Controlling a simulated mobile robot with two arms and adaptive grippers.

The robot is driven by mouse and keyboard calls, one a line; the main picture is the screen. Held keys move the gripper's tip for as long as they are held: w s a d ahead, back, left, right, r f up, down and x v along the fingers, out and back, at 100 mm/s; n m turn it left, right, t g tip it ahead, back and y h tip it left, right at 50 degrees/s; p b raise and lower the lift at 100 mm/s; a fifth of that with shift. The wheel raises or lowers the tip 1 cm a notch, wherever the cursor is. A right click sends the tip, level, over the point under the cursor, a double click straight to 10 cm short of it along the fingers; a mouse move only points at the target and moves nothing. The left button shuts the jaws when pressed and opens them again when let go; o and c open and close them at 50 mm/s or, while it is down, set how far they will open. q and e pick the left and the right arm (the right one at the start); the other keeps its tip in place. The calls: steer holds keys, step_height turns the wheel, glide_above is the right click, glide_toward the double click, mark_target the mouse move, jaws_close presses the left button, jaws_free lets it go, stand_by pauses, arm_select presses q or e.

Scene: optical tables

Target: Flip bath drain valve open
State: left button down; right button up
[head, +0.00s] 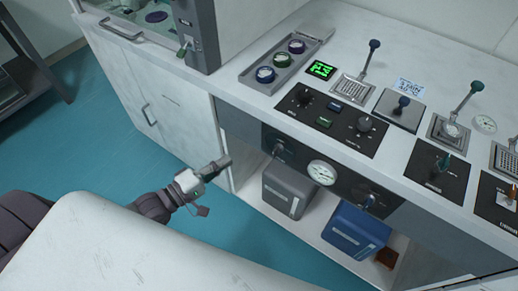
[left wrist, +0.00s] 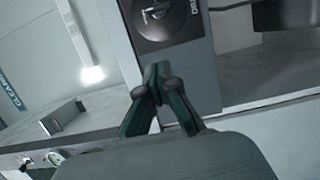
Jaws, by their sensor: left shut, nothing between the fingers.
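My left gripper (head: 222,165) is shut and empty, in front of the white cabinet and left of the open shelf. In the left wrist view its fingertips (left wrist: 156,74) meet, just below a dark round knob (left wrist: 155,15) on a grey panel. Two small valve handles sit on the dark front panel, a left one (head: 278,148) and a right one (head: 369,202), with a round gauge (head: 321,173) between them. I cannot tell which handle is the bath drain valve. My gripper is apart from both. My right gripper is not in view.
A grey bin (head: 288,188) and a blue bin (head: 353,231) stand on the low shelf under the panel. Several levers rise from the white counter (head: 225,79) above. The teal floor (head: 110,150) left of my gripper is clear.

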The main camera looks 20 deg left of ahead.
mark_target(275, 153)
arm_select(q)
steer(key=x, duration=1)
steer(key=shift+w, duration=0.15)
steer(key=d, duration=0.1)
steer(key=s+d+p, duration=0.1)
steer(key=shift+d, duration=0.25)
steer(key=shift+s+d+f, duration=0.1)
steer(key=shift+s+d, duration=0.05)
steer(key=shift+d, duration=0.5)
steer(key=shift+m+p, duration=0.4)
steer(key=shift+p, duration=0.1)
steer(key=shift+r+m+p, duration=0.25)
steer(key=shift+m+p, duration=0.15)
steer(key=shift+p, duration=0.1)
